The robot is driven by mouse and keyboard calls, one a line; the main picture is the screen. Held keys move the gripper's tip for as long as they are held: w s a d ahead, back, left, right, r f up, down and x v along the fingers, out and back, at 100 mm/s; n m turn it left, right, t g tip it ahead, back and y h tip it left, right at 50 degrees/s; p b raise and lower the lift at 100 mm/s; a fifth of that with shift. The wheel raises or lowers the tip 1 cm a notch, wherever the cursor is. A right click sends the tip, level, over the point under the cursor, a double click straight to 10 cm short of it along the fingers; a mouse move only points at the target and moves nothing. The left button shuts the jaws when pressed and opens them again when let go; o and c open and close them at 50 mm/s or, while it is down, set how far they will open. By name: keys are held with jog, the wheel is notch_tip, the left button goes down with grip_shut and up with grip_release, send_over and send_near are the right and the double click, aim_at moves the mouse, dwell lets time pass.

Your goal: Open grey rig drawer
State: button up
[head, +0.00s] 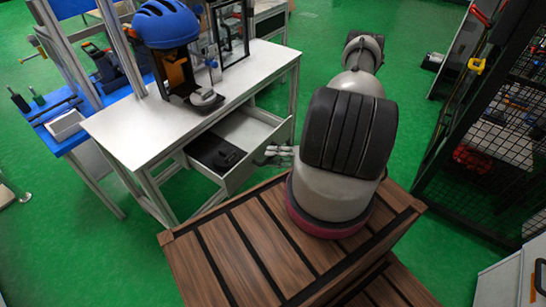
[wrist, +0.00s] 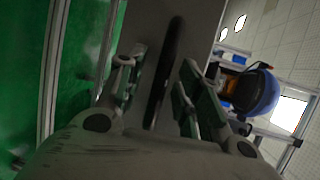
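The grey rig drawer (head: 236,172) hangs pulled out under the white rig table in the head view, with a black object lying inside it. My gripper (head: 279,152) is at the drawer's front panel. In the wrist view the grey front panel (wrist: 195,25) fills the middle, with a dark curved handle (wrist: 172,60) on it. My gripper in the wrist view (wrist: 160,88) has its two fingers on either side of the handle, with gaps visible. It looks open; contact with the handle cannot be made out.
The white table (head: 130,135) carries a frame with a blue helmet (head: 166,24). A blue bench (head: 60,140) with tools stands at the left. Brown slatted wooden steps (head: 225,255) lie in front. A black mesh cage (head: 495,130) stands at the right. Green floor is free between.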

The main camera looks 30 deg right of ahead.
jog(key=shift+w+a, duration=0.15)
grip_shut()
jog(key=shift+s+d, duration=0.25)
jog(key=shift+s, duration=0.4)
jog(key=shift+s+d, duration=0.2)
jog(key=shift+s, duration=0.5)
jog(key=shift+s+d, duration=0.25)
jog(key=shift+s, duration=0.4)
grip_release()
jog(key=shift+d, duration=0.1)
jog(key=v, duration=1.2)
